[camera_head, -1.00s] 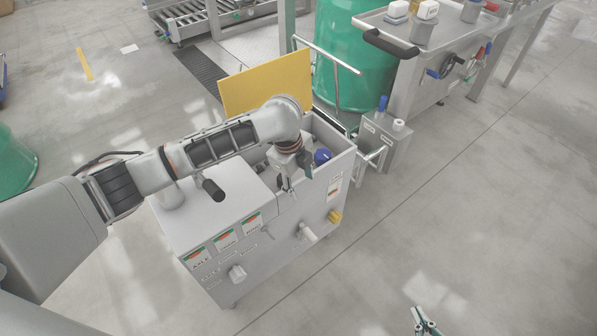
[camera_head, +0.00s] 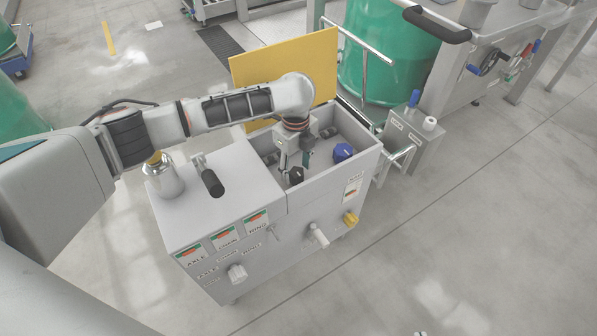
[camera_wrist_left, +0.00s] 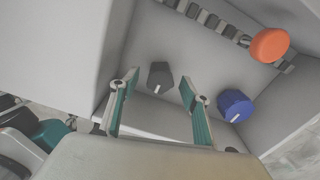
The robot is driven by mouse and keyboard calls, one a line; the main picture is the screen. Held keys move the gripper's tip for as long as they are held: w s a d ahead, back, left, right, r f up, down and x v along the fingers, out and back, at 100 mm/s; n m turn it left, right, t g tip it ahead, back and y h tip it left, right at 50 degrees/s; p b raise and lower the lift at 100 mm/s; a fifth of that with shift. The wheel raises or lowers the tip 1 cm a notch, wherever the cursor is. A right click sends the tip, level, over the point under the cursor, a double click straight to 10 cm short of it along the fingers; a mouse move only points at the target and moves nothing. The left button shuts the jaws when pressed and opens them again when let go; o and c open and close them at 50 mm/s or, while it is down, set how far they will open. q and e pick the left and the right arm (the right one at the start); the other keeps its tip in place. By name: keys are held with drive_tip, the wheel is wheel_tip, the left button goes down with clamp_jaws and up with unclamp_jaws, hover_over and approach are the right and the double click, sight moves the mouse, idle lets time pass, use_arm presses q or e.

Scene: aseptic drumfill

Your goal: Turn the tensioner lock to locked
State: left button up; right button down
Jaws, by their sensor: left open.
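A grey cabinet (camera_head: 225,195) has an open-topped bay under a raised yellow lid (camera_head: 290,72). In the bay are a black knob (camera_head: 296,175) with a white mark and a blue knob (camera_head: 343,152). The wrist view shows the black knob (camera_wrist_left: 160,75), the blue knob (camera_wrist_left: 235,105), an orange round knob (camera_wrist_left: 269,44) and a chain (camera_wrist_left: 210,18). No readable label shows which knob is the tensioner lock. My left gripper (camera_head: 293,163) points down into the bay, open. Its fingers (camera_wrist_left: 160,84) appear on either side of the black knob; contact is unclear.
The bay walls (camera_head: 335,180) surround the left gripper. A black handle (camera_head: 211,182) and a metal canister (camera_head: 163,176) stand on the cabinet top. The floor to the right is clear.

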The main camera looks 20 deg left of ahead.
use_arm(q)
wheel_tip(320, 180, down, 2)
drive_tip(key=shift+s+f, duration=0.1)
drive_tip(key=shift+s, duration=0.05)
drive_tip(key=shift+f+b, duration=0.2)
drive_tip(key=shift+b, duration=0.1)
drive_tip(key=shift+w+r, duration=0.15)
drive_tip(key=shift+w, duration=0.05)
use_arm(e)
drive_tip(key=shift+w+a+r, duration=0.25)
drive_tip(key=shift+a+r, duration=0.1)
drive_tip(key=shift+a, duration=0.3)
use_arm(q)
drive_tip(key=c, duration=1.1)
